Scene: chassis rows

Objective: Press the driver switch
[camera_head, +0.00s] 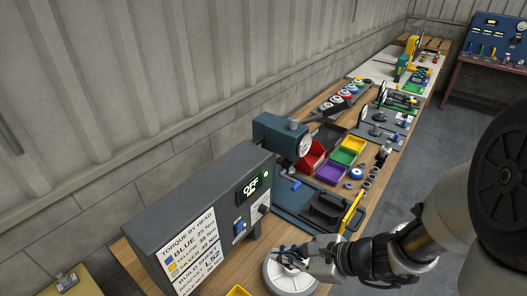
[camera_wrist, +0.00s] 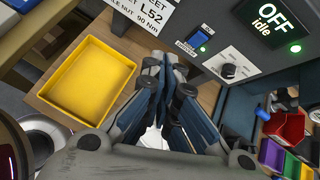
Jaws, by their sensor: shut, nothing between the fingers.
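The driver switch is a blue rocker (camera_wrist: 198,38) on the front of the grey controller box (camera_wrist: 180,20); it also shows in the head view (camera_head: 239,227). A small label sits below it. The display (camera_wrist: 265,20) beside it reads OFF, idle, with a green lamp lit. My gripper (camera_wrist: 168,75) is shut and empty. Its fingertips are below and a little left of the switch in the wrist view, and they look apart from it. In the head view my gripper (camera_head: 280,252) is in front of the box, to the right of the switch.
A round knob (camera_wrist: 229,71) is right of the switch. A yellow tray (camera_wrist: 89,80) lies on the wooden bench at left. A white-rimmed wheel (camera_head: 291,278) is below my gripper. A blue press (camera_head: 282,138), coloured bins (camera_head: 332,172) and loose parts crowd the bench beyond.

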